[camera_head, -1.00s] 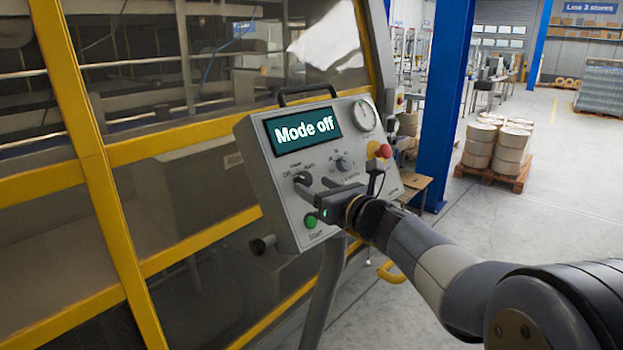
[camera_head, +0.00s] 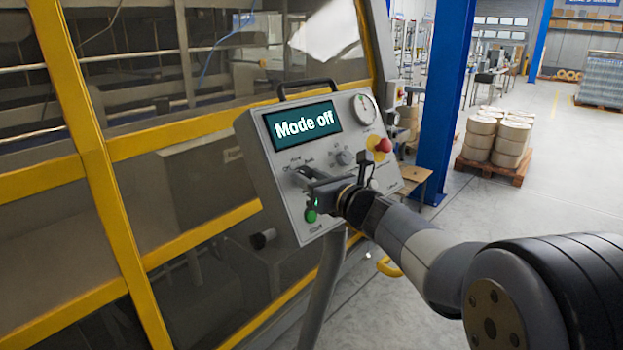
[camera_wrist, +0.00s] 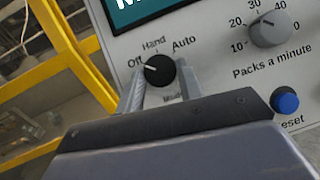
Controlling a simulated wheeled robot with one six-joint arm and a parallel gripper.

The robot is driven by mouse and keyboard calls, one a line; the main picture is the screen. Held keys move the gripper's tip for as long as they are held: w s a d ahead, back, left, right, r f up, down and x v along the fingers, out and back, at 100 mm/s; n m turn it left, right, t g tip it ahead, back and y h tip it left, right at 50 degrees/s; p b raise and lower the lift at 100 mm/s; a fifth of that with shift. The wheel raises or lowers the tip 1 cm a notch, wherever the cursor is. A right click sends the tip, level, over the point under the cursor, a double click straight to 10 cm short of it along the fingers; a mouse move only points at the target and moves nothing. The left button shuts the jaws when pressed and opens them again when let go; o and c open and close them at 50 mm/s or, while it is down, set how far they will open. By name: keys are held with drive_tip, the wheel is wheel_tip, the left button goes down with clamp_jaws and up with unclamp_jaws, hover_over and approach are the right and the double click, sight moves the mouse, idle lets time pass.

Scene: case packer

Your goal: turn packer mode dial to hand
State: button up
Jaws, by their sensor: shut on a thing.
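The packer mode dial (camera_wrist: 159,70) is a round black knob with a white pointer line on the grey control panel (camera_head: 268,185). Its labels read Off, Hand and Auto from left to right. The pointer is toward Off, and the display (camera_head: 303,124) reads "Mode off". My gripper (camera_wrist: 161,80) is shut on the dial, with one finger at its left side and one at its right. In the head view my gripper (camera_head: 300,178) reaches the panel from the right and largely hides the dial.
The grey packs-a-minute knob (camera_wrist: 269,30) and blue reset button (camera_wrist: 285,101) lie right of the mode dial. A green button (camera_head: 311,215) is just below my gripper. A red emergency stop (camera_head: 382,145) sits at the panel's right edge. Yellow-framed guards (camera_head: 107,200) stand left.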

drive_tip(key=shift+c, duration=0.9)
drive_tip(key=shift+m+b, duration=0.3)
drive_tip(key=shift+a+m+h, duration=0.1)
drive_tip(key=shift+m+h, duration=0.2)
drive_tip(key=shift+m, duration=0.1)
drive_tip(key=m+h, duration=0.1)
drive_tip(key=m, duration=0.1)
drive_tip(key=m+t+h+b, duration=0.1)
drive_tip(key=m, duration=0.1)
drive_tip(key=shift+s+a+b, duration=0.15)
drive_tip(key=shift+b, duration=0.15)
drive_tip(key=m+h, duration=0.1)
drive_tip(key=m, duration=0.1)
drive_tip(key=m+h+p, duration=0.1)
drive_tip(key=m, duration=0.1)
drive_tip(key=shift+a+r+h, duration=0.15)
drive_tip(key=shift+r+h, duration=0.15)
drive_tip(key=shift+r, duration=0.05)
drive_tip(key=shift+m+h+p, duration=0.4)
drive_tip(key=shift+m+p, duration=0.1)
drive_tip(key=shift+m, duration=0.5)
drive_tip(key=shift+m+h+p, duration=0.3)
drive_tip(key=shift+m, duration=0.3)
